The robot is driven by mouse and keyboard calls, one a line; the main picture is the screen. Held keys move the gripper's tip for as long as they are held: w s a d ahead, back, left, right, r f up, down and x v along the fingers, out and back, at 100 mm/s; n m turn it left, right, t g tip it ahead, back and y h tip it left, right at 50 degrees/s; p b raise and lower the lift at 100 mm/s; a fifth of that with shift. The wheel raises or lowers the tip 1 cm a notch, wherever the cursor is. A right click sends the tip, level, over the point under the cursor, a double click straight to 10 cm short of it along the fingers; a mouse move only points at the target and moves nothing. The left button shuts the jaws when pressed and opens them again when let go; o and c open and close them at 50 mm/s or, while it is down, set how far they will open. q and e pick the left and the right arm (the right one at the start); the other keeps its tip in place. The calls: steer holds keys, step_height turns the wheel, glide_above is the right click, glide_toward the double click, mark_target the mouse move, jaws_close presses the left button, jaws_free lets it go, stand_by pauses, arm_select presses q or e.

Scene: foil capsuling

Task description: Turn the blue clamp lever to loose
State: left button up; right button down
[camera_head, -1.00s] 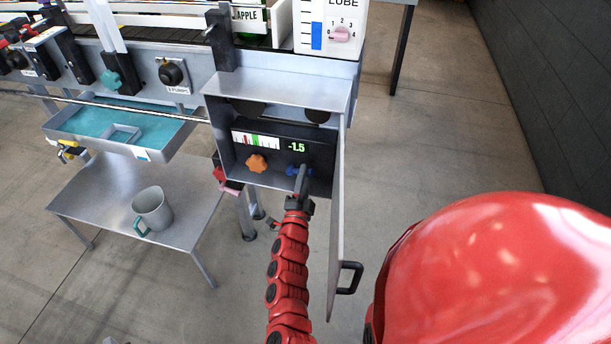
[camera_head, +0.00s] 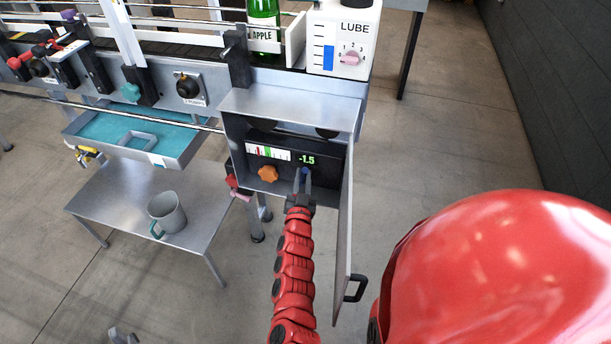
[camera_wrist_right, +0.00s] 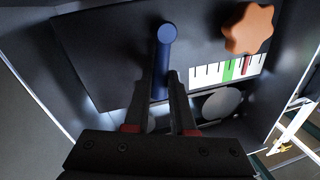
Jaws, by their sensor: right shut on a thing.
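The blue clamp lever (camera_head: 305,173) is on the dark panel inside the open metal box, right of an orange knob (camera_head: 268,173) and below the display reading -1.5. In the right wrist view the lever (camera_wrist_right: 166,36) has a round blue end at the top and a shaft running down between the fingers. My right gripper (camera_head: 302,178) reaches into the box and is shut on this shaft, with one finger on each side (camera_wrist_right: 163,78). The fingers hide part of the lever in the head view. A grey part, apparently my left gripper (camera_head: 122,336), shows at the bottom edge, too cut off to read.
The box door (camera_head: 345,230) hangs open to the right of my right arm. A metal table (camera_head: 120,195) with a grey mug (camera_head: 167,214) stands at the left. A blue-green tray (camera_head: 185,150) sits under the conveyor. The floor at the right is clear.

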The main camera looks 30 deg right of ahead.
steer(key=shift+w+a+n+y+p, duration=0.2)
steer(key=shift+w+a+n+p, duration=0.05)
steer(key=shift+n, duration=0.4)
steer(key=shift+w+a+n+y+p, duration=0.2)
steer(key=shift+n, duration=0.45)
steer(key=c, duration=0.8)
jaws_free()
steer(key=shift+o, duration=0.2)
steer(key=shift+r, duration=0.1)
steer(key=p+v, duration=0.1)
steer(key=v, duration=1.6)
steer(key=shift+a, duration=0.25)
steer(key=shift+r, duration=0.1)
steer(key=shift+s, duration=0.1)
